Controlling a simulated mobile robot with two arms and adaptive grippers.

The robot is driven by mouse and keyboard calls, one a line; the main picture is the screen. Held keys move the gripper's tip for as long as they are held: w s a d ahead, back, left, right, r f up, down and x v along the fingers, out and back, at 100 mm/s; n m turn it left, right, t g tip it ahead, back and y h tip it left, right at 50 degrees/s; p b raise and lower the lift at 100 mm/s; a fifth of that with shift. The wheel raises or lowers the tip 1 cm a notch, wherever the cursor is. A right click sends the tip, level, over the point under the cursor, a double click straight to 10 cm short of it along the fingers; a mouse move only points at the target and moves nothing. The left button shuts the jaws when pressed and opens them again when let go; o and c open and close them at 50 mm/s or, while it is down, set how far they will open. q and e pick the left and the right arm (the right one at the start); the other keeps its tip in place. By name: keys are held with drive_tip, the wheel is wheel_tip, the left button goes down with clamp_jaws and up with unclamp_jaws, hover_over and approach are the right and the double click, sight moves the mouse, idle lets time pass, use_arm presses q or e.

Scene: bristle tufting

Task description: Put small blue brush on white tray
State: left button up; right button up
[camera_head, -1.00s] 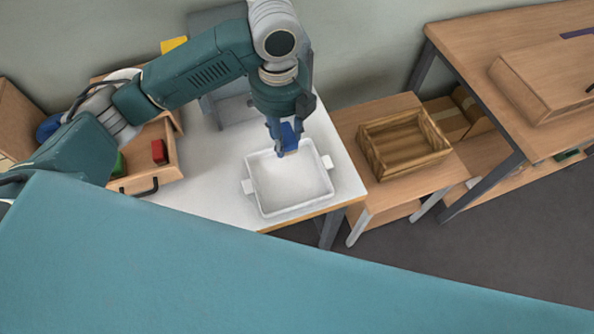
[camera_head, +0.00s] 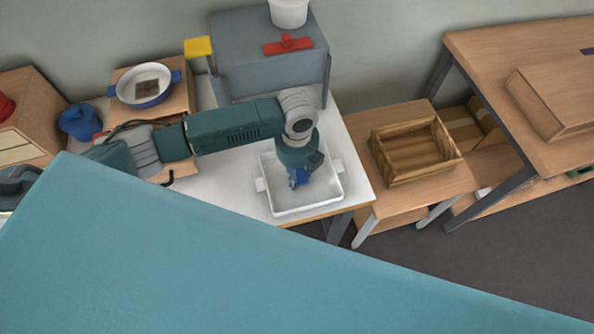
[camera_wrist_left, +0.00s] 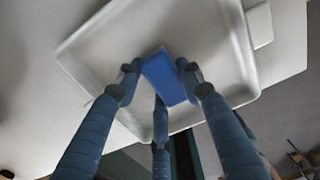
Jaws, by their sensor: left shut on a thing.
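The white tray (camera_head: 281,206) lies on the white table near its front right corner, and it fills much of the left wrist view (camera_wrist_left: 98,62). The small blue brush (camera_head: 303,176) is a blue block between the fingers of my left gripper (camera_head: 297,181). In the left wrist view the blue brush (camera_wrist_left: 167,77) is gripped by the fingers of my left gripper (camera_wrist_left: 160,85), over the tray's inside. I cannot tell whether the brush touches the tray floor. Its bristles are hidden. My right gripper is not in view.
A grey machine (camera_head: 268,58) with a red part stands behind the tray. A wooden crate (camera_head: 415,152) is on a side table to the right. A blue pan (camera_head: 146,86) and a blue pot (camera_head: 80,122) are at the left. A teal surface (camera_head: 230,250) covers the foreground.

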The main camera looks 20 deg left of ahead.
sight(297, 173)
use_arm(q)
drive_tip(key=shift+f, duration=0.2)
drive_tip(key=o, duration=1.1)
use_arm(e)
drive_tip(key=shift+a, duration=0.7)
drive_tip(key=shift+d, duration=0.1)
use_arm(q)
drive_tip(key=shift+r, duration=0.45)
wheel_tip(297, 173, up, 12)
drive_tip(key=b, duration=0.1)
drive_tip(key=shift+f, duration=0.2)
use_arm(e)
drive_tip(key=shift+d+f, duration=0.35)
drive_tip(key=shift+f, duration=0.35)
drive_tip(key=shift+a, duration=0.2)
